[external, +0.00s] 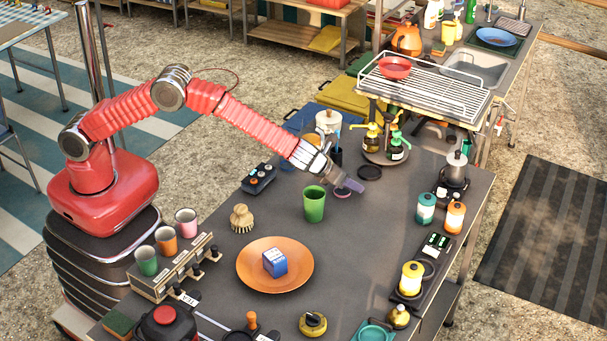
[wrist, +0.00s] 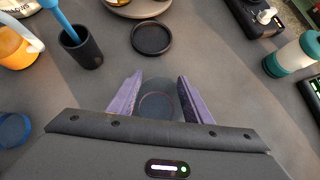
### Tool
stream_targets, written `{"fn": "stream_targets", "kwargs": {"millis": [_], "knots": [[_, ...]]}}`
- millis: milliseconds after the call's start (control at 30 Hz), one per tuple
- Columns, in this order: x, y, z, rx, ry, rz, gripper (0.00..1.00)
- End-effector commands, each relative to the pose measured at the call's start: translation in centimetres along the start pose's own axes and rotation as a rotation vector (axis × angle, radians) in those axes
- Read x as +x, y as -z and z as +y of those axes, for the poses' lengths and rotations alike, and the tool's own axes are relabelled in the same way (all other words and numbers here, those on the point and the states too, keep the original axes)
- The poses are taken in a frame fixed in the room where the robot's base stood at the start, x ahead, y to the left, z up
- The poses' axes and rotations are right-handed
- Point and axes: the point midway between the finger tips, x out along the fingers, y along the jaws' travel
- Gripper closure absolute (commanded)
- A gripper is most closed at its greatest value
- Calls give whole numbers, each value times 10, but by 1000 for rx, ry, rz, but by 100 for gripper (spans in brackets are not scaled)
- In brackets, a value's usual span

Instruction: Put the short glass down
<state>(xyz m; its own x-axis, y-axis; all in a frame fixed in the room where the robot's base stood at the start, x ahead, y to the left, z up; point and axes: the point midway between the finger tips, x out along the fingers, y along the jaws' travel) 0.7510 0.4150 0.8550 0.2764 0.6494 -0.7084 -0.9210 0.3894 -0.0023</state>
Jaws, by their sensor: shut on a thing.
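My gripper (external: 350,184) reaches over the grey table from the left, its purple fingers low near the tabletop. In the wrist view, my gripper (wrist: 158,100) is shut on a clear, see-through object, taken to be the short glass (wrist: 158,104). Its round outline shows faintly between the fingers. In the external view the glass is hard to make out. Whether its base touches the table cannot be told. A round black coaster (wrist: 151,37) lies flat and empty just beyond the fingertips; it also shows in the external view (external: 370,172).
A black cup with a blue-handled tool (wrist: 80,45) stands left of the coaster in the wrist view. A green tumbler (external: 314,204) stands near my gripper. A tray with pump bottles (external: 384,155) is behind the coaster. Bare table lies to the right, before the teal-and-white canister (external: 426,208).

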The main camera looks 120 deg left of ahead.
Motion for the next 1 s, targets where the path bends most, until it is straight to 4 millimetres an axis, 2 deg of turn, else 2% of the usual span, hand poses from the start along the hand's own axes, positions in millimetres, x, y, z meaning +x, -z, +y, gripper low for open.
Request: {"fn": "stream_targets", "kwargs": {"millis": [267, 300, 567, 867, 1000], "knots": [[1, 1, 0, 0, 0, 0, 81], [1, 1, 0, 0, 0, 0, 54], [1, 1, 0, 0, 0, 0, 36], [0, 0, 0, 0, 0, 0, 36], [-7, -1, 0, 0, 0, 0, 36]]}}
